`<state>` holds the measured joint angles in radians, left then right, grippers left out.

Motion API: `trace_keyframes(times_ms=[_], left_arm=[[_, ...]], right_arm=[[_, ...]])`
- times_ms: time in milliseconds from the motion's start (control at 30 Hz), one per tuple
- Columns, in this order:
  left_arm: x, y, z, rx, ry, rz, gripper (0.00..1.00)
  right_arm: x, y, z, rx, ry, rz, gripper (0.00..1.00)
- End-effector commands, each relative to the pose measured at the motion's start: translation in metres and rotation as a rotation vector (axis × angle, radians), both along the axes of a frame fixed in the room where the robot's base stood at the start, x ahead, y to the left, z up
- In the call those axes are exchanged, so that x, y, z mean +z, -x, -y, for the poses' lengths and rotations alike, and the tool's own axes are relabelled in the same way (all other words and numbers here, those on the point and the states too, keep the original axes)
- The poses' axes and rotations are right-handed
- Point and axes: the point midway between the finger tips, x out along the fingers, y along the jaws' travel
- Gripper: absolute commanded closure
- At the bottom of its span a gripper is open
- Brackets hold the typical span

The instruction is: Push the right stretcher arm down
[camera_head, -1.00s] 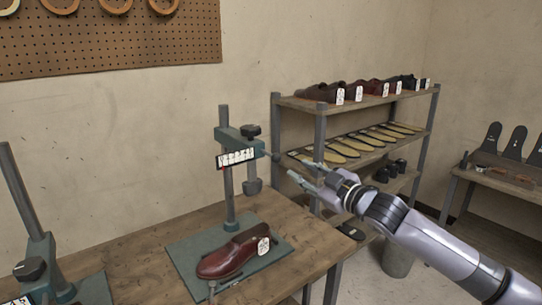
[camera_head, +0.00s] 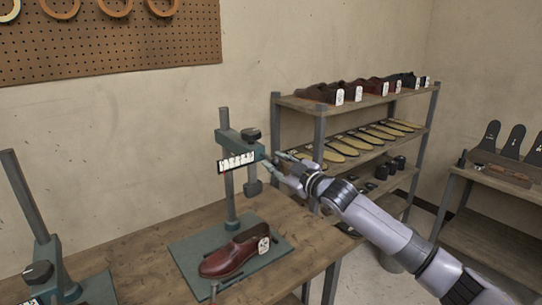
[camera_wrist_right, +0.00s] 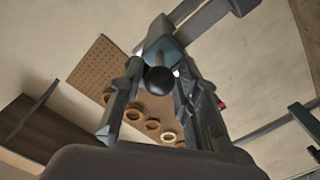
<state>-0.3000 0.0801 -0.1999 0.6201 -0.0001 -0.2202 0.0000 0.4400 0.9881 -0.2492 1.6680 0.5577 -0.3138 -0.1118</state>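The right stretcher has a grey post (camera_head: 227,190) on a green base plate, with a teal arm (camera_head: 240,143) that carries a white label strip. The arm is high on the post, with a dark pad hanging above the shoe. My right gripper (camera_head: 276,165) is at the arm's right end. In the right wrist view, its open fingers stand on either side of a black ball knob (camera_wrist_right: 158,80), with the teal arm (camera_wrist_right: 160,38) behind it. I cannot tell if they touch the knob. A dark red shoe (camera_head: 228,258) lies on the base plate (camera_head: 187,250). My left gripper is not in view.
Another stretcher (camera_head: 47,255) stands at the left of the wooden workbench (camera_head: 120,248). A shelf rack (camera_head: 318,103) with shoes and soles stands behind my right arm. A second table (camera_head: 480,215) is at the far right.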

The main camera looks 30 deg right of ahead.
Motion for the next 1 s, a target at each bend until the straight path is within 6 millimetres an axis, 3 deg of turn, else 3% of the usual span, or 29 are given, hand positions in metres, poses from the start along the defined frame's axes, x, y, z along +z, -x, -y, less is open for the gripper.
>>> trace_keyframes(times_ms=[233,633,1000], left_arm=[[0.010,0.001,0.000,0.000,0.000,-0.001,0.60],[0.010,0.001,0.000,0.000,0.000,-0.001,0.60],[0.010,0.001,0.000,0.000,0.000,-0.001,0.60]], right_arm=[[0.001,-0.025,-0.002,-0.001,-0.002,0.000,0.70],[0.000,-0.030,-0.003,0.001,0.000,0.001,0.70],[0.000,-0.030,-0.003,0.001,0.000,-0.001,0.94]])
